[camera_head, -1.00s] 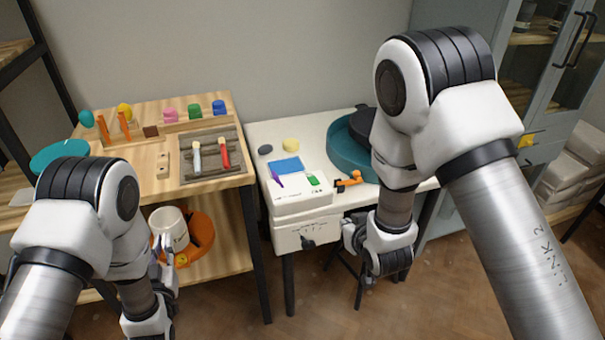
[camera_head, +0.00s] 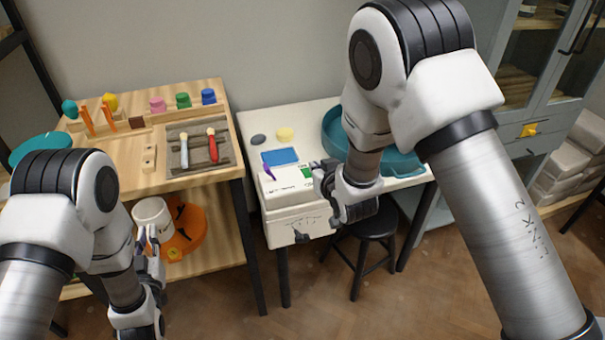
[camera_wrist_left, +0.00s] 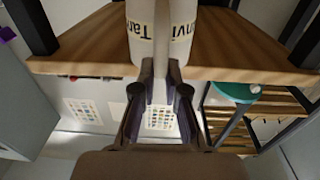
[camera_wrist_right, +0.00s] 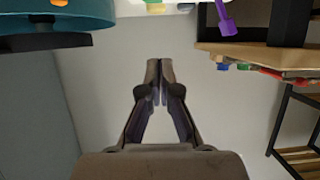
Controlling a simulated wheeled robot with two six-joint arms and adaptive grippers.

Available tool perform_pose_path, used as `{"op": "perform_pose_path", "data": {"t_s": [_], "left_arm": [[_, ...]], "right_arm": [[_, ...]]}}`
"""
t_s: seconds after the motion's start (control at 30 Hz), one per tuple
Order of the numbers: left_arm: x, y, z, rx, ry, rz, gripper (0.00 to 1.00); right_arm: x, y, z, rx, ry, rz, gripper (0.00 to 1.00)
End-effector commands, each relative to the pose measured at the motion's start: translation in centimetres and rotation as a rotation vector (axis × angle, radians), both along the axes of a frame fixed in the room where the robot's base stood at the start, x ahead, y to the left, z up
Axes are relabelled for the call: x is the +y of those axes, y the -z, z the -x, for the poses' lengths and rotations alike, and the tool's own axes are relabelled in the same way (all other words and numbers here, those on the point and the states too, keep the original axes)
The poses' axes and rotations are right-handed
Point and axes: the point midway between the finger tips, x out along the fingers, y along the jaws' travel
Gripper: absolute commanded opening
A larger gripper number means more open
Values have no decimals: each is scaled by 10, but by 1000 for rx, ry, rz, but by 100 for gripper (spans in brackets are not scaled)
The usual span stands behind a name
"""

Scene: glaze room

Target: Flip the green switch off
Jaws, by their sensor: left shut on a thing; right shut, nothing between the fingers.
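The white box (camera_head: 292,223) on the white table carries a purple switch (camera_head: 268,174) and a green switch (camera_head: 306,172). The green switch is partly hidden behind my right gripper (camera_head: 319,174), which is shut and empty beside it; I cannot tell whether they touch. In the right wrist view, the shut fingers (camera_wrist_right: 160,65) point up the picture and the purple switch (camera_wrist_right: 226,18) shows at the top right. My left gripper (camera_head: 148,243) is shut on a white mug (camera_head: 151,213) at the wooden table's lower shelf. The mug's lettering shows in the left wrist view (camera_wrist_left: 143,30).
A teal basin (camera_head: 335,128) stands behind my right arm. The wooden table (camera_head: 110,155) at left holds tools and coloured pots. An orange round thing (camera_head: 190,228) lies on its lower shelf. A black stool (camera_head: 372,228) stands under the white table's right side.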

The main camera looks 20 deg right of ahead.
Motion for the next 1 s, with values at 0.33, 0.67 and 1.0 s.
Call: {"op": "perform_pose_path", "data": {"t_s": [0.33, 0.67, 1.0], "left_arm": [[0, -5, 0, -2, 0, 0, 0], [0, -6, 0, -2, 0, 0, 0], [0, 3, 0, -1, 0, 0, 0]], "right_arm": [[2, 38, -57, 5, 0, 0, 0], [2, 65, -52, 0, 0, -1, 0], [1, 76, -50, 1, 0, 0, 0]]}}
